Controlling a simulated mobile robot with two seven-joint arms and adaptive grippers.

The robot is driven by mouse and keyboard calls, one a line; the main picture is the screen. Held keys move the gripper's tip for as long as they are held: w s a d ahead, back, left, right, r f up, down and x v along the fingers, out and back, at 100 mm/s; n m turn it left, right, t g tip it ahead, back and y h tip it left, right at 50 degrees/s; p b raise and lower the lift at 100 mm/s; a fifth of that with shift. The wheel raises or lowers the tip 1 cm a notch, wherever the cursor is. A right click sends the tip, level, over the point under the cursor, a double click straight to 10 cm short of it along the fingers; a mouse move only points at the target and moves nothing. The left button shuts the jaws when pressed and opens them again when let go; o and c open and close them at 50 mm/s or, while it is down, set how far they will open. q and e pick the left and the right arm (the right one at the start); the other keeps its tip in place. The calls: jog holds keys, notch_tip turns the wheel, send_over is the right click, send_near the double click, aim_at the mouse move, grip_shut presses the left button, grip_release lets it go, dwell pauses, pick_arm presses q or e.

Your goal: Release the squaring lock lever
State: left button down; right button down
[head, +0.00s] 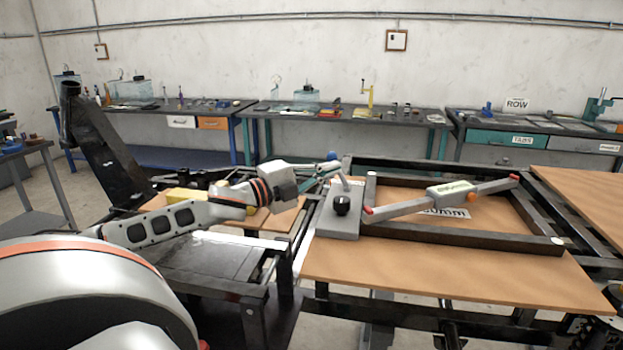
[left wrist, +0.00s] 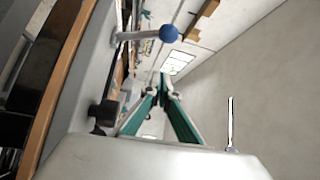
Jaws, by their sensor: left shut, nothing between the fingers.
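The squaring lock lever is a grey rod with a blue ball end (head: 332,156), rising from a grey block (head: 338,222) on the wooden table. In the left wrist view the ball (left wrist: 169,33) and its rod stand above and a little beyond the fingertips. My left gripper (head: 334,168) reaches in from the left with its teal fingers close by the lever. In the left wrist view the fingers (left wrist: 161,82) converge to a shut tip with nothing between them. I see no clear contact with the lever. My right gripper is out of view.
A black knob (head: 342,204) stands on the block. A dark square frame (head: 470,234) lies on the wooden tabletop (head: 400,268), with a labelled grey bar (head: 440,197) with red ends across it. Workbenches line the back wall.

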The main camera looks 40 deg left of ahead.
pick_arm(q)
jog(key=shift+f+p+v, duration=0.15)
jog(key=shift+p+v, duration=0.1)
jog(key=shift+v, duration=1.05)
jog(key=shift+f+p+v, duration=0.2)
jog(key=shift+p+v, duration=0.05)
jog(key=shift+v, duration=1.1)
jog(key=shift+d, duration=0.1)
